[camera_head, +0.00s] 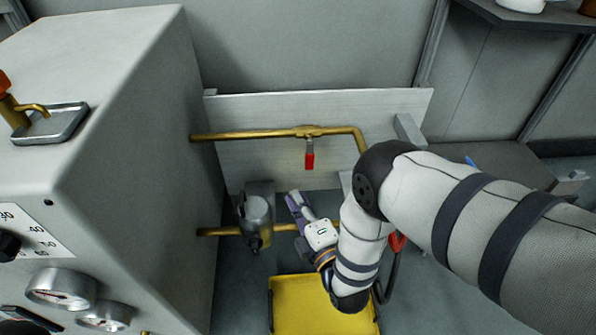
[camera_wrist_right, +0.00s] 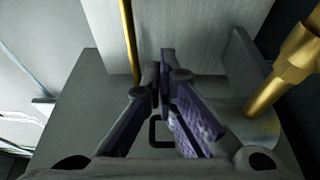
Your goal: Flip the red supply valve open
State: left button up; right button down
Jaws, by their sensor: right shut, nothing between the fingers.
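The red valve handle (camera_head: 309,160) hangs straight down from the upper brass pipe (camera_head: 260,134), in front of a pale backboard. It does not show in the right wrist view. My right gripper (camera_head: 293,197) is below and slightly left of the handle in the head view, apart from it. Its purple-padded fingers are shut and empty; they also show closed together in the right wrist view (camera_wrist_right: 164,75). My left gripper is not in view.
A grey metal cylinder (camera_head: 257,220) sits on the lower brass pipe (camera_head: 215,232), just left of my gripper. A big grey cabinet (camera_head: 110,130) with gauges fills the left. A yellow tray (camera_head: 300,310) lies below. The backboard (camera_head: 250,108) stands behind the pipes.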

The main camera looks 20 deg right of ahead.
aim_at(310, 162)
pick_arm(q)
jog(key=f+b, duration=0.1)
jog(key=b, duration=0.1)
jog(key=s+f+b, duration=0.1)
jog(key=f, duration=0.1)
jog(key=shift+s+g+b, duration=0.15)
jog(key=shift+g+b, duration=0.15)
jog(key=shift+b, duration=0.05)
pick_arm(e)
jog(key=w+d, duration=0.3)
jog(key=w, duration=0.5)
jog(key=shift+w+d, duration=0.2)
jog(key=shift+w, duration=0.2)
